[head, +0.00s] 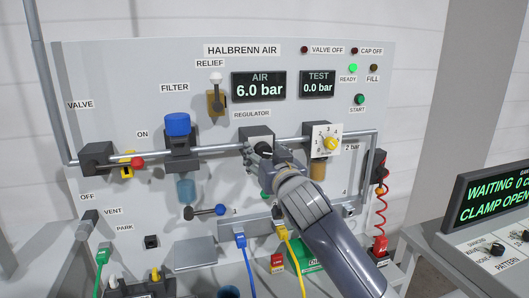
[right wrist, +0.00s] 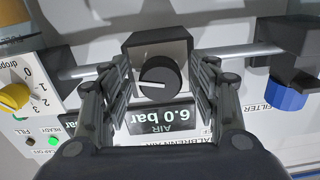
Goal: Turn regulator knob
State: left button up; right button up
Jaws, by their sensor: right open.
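The regulator knob (right wrist: 158,76) is a round black knob with a white pointer line, on a dark block, in the right wrist view. The pointer lies nearly level across the knob in that picture. My right gripper (right wrist: 158,92) is open, with a finger on either side of the knob. I cannot tell whether either finger touches it. In the head view my right gripper (head: 262,150) is at the regulator block (head: 258,133) and hides the knob. The AIR display (head: 259,86) above reads 6.0 bar. My left gripper is not in view.
A metal pipe (head: 220,148) runs across the panel through the regulator. The blue-topped filter (head: 178,124) stands left of it, and the dropper with a yellow dial (head: 330,143) is close on the right. Cables (head: 246,262) hang below. The TEST display (head: 317,85) reads 0.0 bar.

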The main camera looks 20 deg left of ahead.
jog(key=shift+c, duration=0.6)
jog(key=c, duration=0.9)
jog(key=shift+n, duration=0.3)
jog(key=shift+c, duration=0.2)
